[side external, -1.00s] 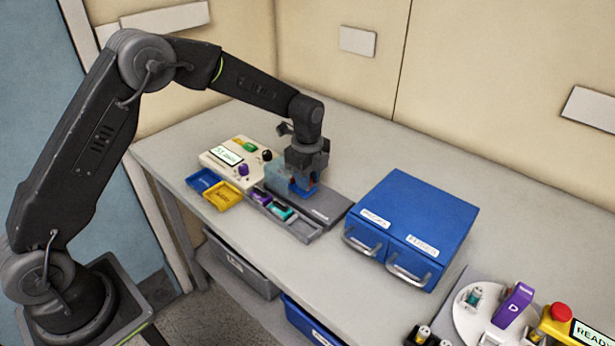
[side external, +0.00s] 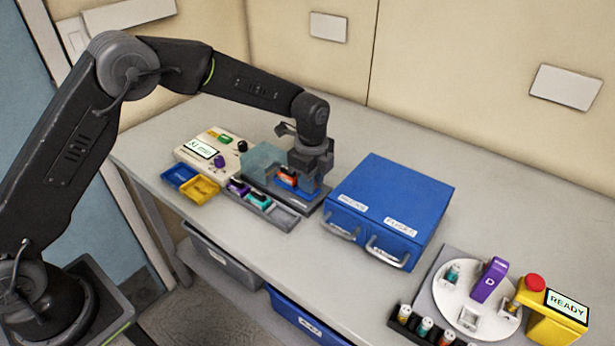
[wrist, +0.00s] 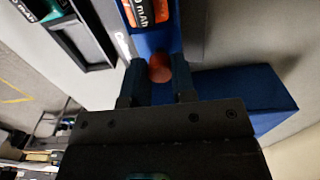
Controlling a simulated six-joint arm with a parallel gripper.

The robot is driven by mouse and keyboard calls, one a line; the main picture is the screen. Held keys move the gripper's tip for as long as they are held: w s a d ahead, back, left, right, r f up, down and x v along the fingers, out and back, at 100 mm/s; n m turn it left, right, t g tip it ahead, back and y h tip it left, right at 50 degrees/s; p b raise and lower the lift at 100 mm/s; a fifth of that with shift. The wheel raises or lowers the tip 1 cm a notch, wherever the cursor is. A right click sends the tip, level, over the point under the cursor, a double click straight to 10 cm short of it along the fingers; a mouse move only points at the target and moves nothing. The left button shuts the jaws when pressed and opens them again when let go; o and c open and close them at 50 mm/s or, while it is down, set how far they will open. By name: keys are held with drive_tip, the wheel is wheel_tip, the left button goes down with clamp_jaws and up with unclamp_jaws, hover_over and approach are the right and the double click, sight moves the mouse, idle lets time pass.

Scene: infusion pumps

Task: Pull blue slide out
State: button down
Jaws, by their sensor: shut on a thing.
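The blue slide (side external: 296,188) sticks out to the right of a translucent teal housing (side external: 262,158) on a dark base. An orange block (side external: 287,174) lies on the slide; in the wrist view the block (wrist: 147,12) shows part of a printed "mAh" label. My gripper (side external: 312,187) points down at the slide's right end. In the wrist view its fingers (wrist: 158,88) are shut around the slide's end, by a round red knob (wrist: 159,67). The slide (wrist: 152,42) runs from the fingers toward the block. The fingers hide part of the slide's end.
A blue two-drawer cabinet (side external: 392,205) stands close to the right of my gripper. A tray with purple and teal items (side external: 258,199) lies in front. A cream control panel (side external: 208,150) and blue and yellow bins (side external: 200,188) are at left. A turntable station (side external: 465,300) stands front right.

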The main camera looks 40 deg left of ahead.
drive_tip(key=c, duration=0.9)
unclamp_jaws()
wheel_tip(320, 180, up, 14)
drive_tip(key=shift+f, duration=0.1)
